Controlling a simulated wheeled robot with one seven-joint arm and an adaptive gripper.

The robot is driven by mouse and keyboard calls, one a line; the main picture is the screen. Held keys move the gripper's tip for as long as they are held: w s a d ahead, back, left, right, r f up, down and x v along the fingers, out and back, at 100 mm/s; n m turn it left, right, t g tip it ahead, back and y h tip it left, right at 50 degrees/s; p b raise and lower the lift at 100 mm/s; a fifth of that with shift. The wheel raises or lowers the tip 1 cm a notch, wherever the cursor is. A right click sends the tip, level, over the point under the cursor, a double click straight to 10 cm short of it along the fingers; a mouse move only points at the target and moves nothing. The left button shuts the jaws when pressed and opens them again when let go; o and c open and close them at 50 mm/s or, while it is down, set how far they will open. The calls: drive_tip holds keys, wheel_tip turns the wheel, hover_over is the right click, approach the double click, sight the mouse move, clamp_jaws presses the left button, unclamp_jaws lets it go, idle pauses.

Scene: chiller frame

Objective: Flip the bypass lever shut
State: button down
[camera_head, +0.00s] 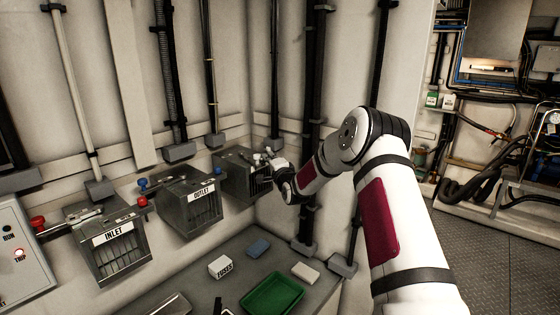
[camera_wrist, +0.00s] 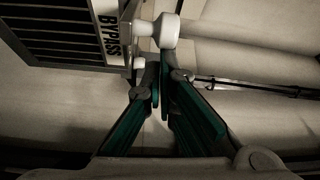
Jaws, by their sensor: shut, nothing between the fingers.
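The bypass box (camera_head: 238,172) is the rightmost of the wall boxes, grey with a slatted front. In the wrist view its BYPASS label (camera_wrist: 106,27) shows at upper left. The bypass lever's white knob (camera_wrist: 165,30) shows just beyond my fingertips, with a pale piece reaching left from it toward the box. In the head view white knobs (camera_head: 258,159) show at the box's right side, partly hidden by my wrist. My gripper (camera_wrist: 160,72) is shut and empty, its tips close below the knob. I cannot tell whether they touch it.
To the left are the OUTLET box (camera_head: 190,200) with blue knobs and the INLET box (camera_head: 107,245) with red knobs. Below, a bench (camera_head: 237,262) holds a green tray (camera_head: 272,294), a fuses box (camera_head: 221,267) and small blocks. Vertical pipes stand behind my arm.

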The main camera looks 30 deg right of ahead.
sight(260, 158)
drive_tip(key=a, duration=0.1)
drive_tip(key=a+m+h, duration=0.1)
drive_tip(key=a+h, duration=0.1)
drive_tip(key=shift+s+a+g, duration=0.2)
drive_tip(key=shift+s+g, duration=0.1)
drive_tip(key=shift+s, duration=0.05)
drive_tip(key=w+a+m+g+h+b, duration=0.1)
drive_tip(key=w+a+m+h+b, duration=0.2)
drive_tip(key=a, duration=0.8)
drive_tip(key=shift+a+g+h, duration=0.3)
drive_tip(key=shift+h, duration=0.8)
drive_tip(key=shift+w+m, duration=0.1)
drive_tip(key=shift+m, duration=0.2)
drive_tip(key=shift+d, duration=0.1)
